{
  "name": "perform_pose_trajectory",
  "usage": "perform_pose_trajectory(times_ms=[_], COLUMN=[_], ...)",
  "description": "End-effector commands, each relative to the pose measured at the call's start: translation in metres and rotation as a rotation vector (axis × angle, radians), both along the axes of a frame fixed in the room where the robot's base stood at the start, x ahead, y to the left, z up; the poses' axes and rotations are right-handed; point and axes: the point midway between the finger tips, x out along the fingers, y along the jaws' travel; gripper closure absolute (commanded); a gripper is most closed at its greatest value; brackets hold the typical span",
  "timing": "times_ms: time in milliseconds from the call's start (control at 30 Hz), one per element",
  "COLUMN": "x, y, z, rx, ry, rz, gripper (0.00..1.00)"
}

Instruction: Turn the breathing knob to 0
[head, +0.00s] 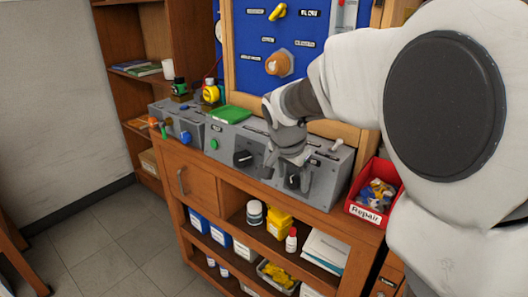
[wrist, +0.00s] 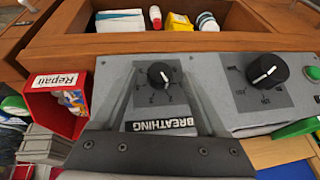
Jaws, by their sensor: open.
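The breathing knob (wrist: 159,74) is a small black dial with a white pointer mark on a dark square plate, above the BREATHING label (wrist: 160,125) in the wrist view. Its pointer slants toward the lower right of that view; the scale marks around it are too small to read. My gripper (wrist: 158,90) is open, with one grey finger on each side of the knob and its plate. I cannot tell whether the fingers touch the panel. In the head view my gripper (head: 284,166) hangs over the grey console (head: 326,178), close to the knob (head: 293,181).
A larger black knob (wrist: 267,71) is beside it on the console; it also shows in the head view (head: 242,158). A red Repair bin (head: 375,190) stands at the console's right end. A green item (head: 231,114) and the blue board (head: 272,30) are behind.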

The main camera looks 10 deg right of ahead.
Motion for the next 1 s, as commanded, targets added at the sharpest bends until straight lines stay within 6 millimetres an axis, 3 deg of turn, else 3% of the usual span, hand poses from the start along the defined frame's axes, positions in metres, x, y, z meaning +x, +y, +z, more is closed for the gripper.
perform_pose_trajectory(times_ms=[133,467,867,900,1000], x=[0.0046,0.0059,0.0059,0.0059,0.0059], y=[-0.0026,-0.003,-0.0029,-0.0029,-0.0029], z=[-0.0126,-0.0147,-0.0145,-0.0145,-0.0144], rx=[-0.001,0.0,0.0,0.0,0.0], ry=[0.001,0.0,-0.001,-0.001,0.0], rz=[0.0,0.001,0.001,0.001,0.001], gripper=[0.26,0.26,0.96,1.0,1.0])
